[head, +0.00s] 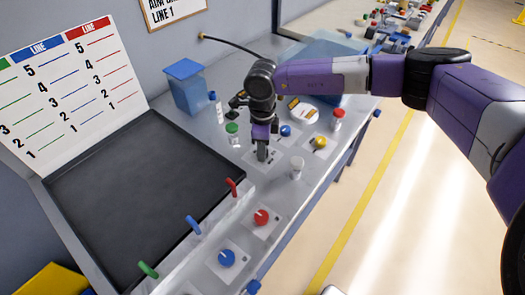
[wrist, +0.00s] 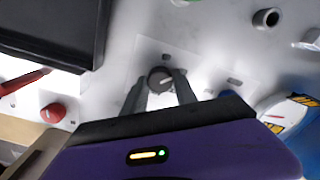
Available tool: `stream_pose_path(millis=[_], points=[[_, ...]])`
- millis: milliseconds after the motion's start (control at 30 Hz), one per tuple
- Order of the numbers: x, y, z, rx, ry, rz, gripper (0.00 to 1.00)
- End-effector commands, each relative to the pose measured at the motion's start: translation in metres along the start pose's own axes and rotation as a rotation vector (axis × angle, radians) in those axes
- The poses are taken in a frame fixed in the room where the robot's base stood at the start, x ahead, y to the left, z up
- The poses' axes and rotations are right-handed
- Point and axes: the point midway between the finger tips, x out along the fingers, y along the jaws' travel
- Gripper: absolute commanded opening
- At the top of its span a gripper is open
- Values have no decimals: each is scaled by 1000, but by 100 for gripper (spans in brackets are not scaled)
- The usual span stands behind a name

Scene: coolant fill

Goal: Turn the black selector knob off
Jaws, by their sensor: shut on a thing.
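The black selector knob (wrist: 160,79) sits on a pale plate on the metal bench, with a light pointer line on its top. My gripper (wrist: 160,88) points down over it, with one finger on each side, shut on the knob. In the head view my gripper (head: 262,155) stands at the same plate (head: 252,163) and hides the knob. Small marks on the plate around the knob are too blurred to read.
Red (head: 261,217) and blue (head: 227,258) knobs are nearer on the bench. A black tray (head: 140,200) lies left.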

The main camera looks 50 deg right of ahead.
Motion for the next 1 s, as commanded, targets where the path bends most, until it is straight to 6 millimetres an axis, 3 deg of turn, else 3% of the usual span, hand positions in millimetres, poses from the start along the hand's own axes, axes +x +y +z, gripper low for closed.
stream_pose_path(millis=[600, 1000], points=[[2, -1, 0, -564, 1, -3, 0], [1, 0, 0, -784, 0, -1, 0]])
